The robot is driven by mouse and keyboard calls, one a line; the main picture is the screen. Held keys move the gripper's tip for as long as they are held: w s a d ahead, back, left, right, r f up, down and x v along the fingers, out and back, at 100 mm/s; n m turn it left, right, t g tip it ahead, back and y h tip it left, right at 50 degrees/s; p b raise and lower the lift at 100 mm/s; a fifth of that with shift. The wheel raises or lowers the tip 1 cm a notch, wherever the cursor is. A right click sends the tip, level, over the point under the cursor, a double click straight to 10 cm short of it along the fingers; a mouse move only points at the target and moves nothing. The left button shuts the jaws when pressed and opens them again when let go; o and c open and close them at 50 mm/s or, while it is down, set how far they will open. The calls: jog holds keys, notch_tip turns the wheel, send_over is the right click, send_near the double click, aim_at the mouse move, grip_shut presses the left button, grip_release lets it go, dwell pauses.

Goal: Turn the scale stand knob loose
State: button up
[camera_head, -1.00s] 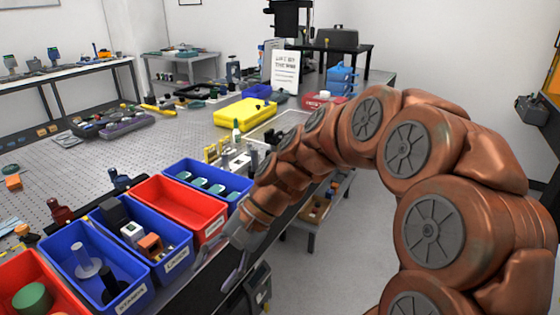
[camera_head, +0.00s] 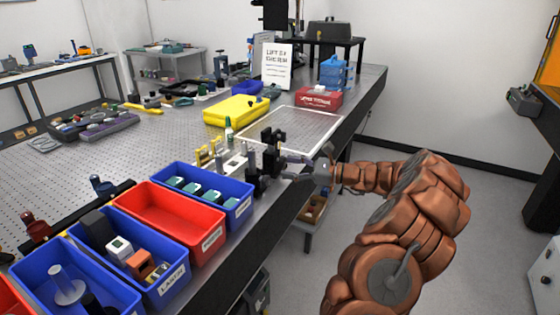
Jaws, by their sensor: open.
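My gripper (camera_head: 287,168) is at the right edge of the optical table, with its fingers pointing left. It is open and close to a black upright stand (camera_head: 255,172) on the table, right of the blue bin of teal parts. A second black mount (camera_head: 272,148) stands just behind it. I cannot tell which part is the scale stand knob; it is too small or hidden near my fingers. I cannot tell whether my fingers touch the stand.
Blue bins (camera_head: 247,207) and a red bin (camera_head: 203,257) line the table's front edge. Behind are a yellow case (camera_head: 236,110), a framed clear plate (camera_head: 318,128), a red box (camera_head: 319,97) and a sign (camera_head: 277,66). The floor at right is clear.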

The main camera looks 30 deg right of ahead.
aim_at(285, 161)
jog(key=d+f+m+t+h, duration=0.2)
jog(key=d+m, duration=0.1)
jog(key=d, duration=0.4)
jog(key=p+x, duration=0.1)
jog(key=x, duration=0.7)
jog(key=shift+w+a+f, duration=0.15)
jog(key=shift+w, duration=0.05)
jog(key=shift+n, duration=0.3)
grip_shut()
